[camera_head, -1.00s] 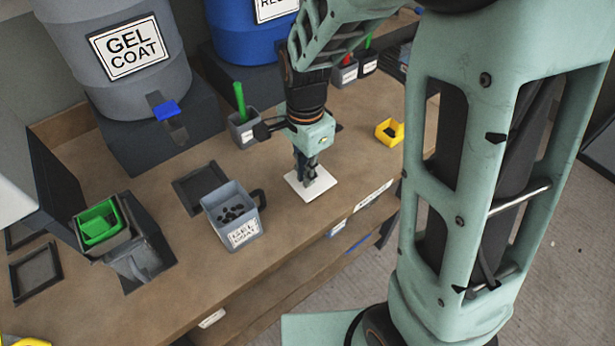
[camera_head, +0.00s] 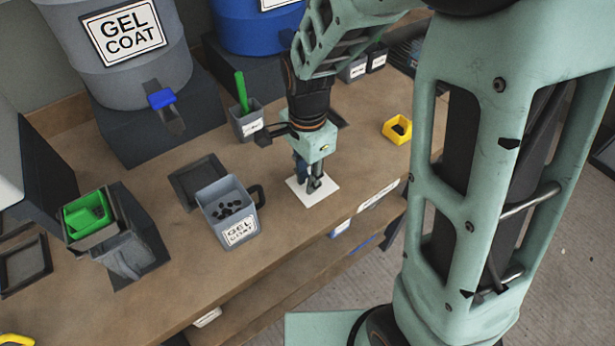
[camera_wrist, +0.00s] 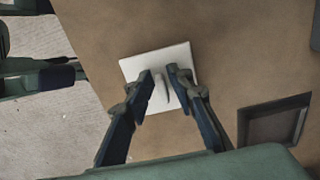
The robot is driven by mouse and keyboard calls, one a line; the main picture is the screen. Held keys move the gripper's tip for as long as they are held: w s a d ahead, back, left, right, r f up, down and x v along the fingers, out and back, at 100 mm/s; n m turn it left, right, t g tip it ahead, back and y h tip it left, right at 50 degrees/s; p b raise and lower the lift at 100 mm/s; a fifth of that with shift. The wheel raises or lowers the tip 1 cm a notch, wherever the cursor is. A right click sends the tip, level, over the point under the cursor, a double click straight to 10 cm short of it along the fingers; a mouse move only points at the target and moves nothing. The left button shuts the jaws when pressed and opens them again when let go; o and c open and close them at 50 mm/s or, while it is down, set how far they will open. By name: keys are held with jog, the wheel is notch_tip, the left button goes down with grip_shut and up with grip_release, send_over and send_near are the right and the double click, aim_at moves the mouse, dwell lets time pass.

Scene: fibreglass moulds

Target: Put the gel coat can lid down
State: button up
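The gel coat can lid is a thin white square plate (camera_head: 324,194) with a small upright grip (camera_wrist: 161,90). It appears to lie flat on the brown bench, near its front edge. It also shows in the wrist view (camera_wrist: 150,65). My gripper (camera_head: 314,183) is right above it, pointing down. In the wrist view my gripper (camera_wrist: 163,77) is open, with one finger on each side of the grip and gaps between. A grey open can labelled GEL COAT (camera_head: 239,234), holding several dark bits, stands left of the lid.
A dark square tray (camera_head: 185,191) lies behind the can. A grey cup (camera_head: 248,124) with a green handle stands behind my gripper, and a yellow bin (camera_head: 397,131) stands to the right. A dark container with a green insert (camera_head: 88,215) is at left. Bare bench surrounds the lid.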

notch_tip(320, 180, up, 12)
jog(key=p, duration=0.1)
jog(key=shift+r, duration=0.15)
dwell(0.5)
